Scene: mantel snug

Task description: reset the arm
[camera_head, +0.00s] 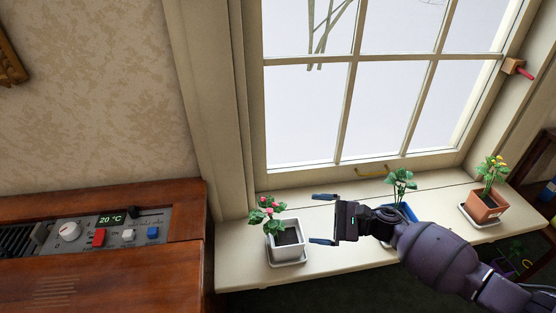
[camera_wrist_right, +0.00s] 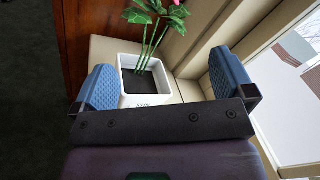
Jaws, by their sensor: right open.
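My right gripper (camera_head: 323,218) is open and empty above the window sill, its fingers pointing left. Its two blue finger pads also show in the right wrist view (camera_wrist_right: 165,85), apart from each other. A white pot (camera_head: 288,242) with a pink-flowered plant (camera_head: 270,215) stands on the sill, left of the gripper. In the wrist view the white pot (camera_wrist_right: 150,85) appears between and beyond the fingers; I see no contact. My right arm (camera_head: 440,255) comes in from the lower right. My left gripper is not in view.
A blue pot (camera_head: 408,211) with a green plant is partly hidden behind my arm. A terracotta pot (camera_head: 485,206) with yellow flowers stands at right on the sill (camera_head: 235,266). The window (camera_head: 385,110) is behind. A wooden cabinet (camera_head: 110,275) with a control panel (camera_head: 100,232) is at left.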

